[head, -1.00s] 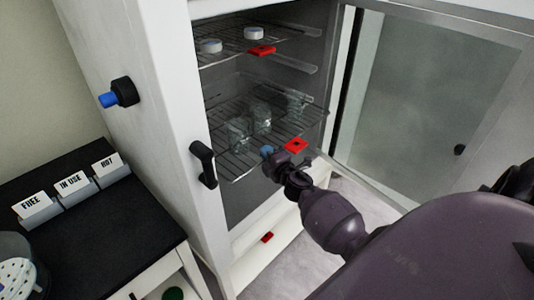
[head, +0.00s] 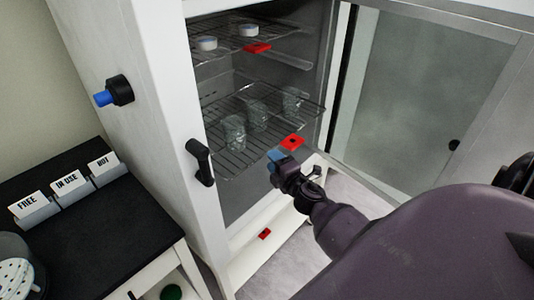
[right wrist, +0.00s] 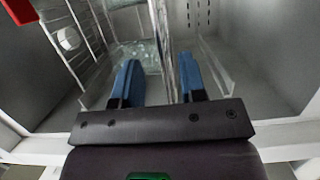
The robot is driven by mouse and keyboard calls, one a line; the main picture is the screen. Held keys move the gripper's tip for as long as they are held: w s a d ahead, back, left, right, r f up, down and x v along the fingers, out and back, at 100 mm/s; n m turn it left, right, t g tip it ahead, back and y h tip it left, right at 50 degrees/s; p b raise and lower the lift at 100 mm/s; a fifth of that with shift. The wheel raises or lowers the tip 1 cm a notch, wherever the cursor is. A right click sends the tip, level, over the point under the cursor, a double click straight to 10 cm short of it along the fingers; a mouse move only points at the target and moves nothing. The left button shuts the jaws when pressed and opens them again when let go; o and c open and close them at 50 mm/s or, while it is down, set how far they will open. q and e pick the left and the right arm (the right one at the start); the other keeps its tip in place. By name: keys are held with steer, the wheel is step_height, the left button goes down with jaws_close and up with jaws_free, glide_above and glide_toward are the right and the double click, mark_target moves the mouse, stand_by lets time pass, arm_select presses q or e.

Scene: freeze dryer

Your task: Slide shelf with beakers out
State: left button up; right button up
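The lower wire shelf (head: 222,168) is inside the open cabinet and carries several clear glass beakers (head: 257,115). Its front edge reaches the cabinet opening. My right gripper (head: 274,157) is just in front of the shelf's front edge, low and to the right of the beakers. In the right wrist view its two blue fingers (right wrist: 158,82) are spread apart. Clear glass and thin edges show beyond and between them, and I cannot tell whether the fingers touch the shelf. My left gripper is not in view.
An upper shelf (head: 215,58) holds white round containers (head: 248,30). Red pieces (head: 291,142) sit near the shelf fronts. The glass door (head: 430,100) stands open at the right. A black side table (head: 110,225) with labelled card holders is at the left.

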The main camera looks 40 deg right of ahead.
steer(key=s, duration=0.4)
steer(key=shift+s+a, duration=0.25)
steer(key=shift+a, duration=0.05)
stand_by(0.4)
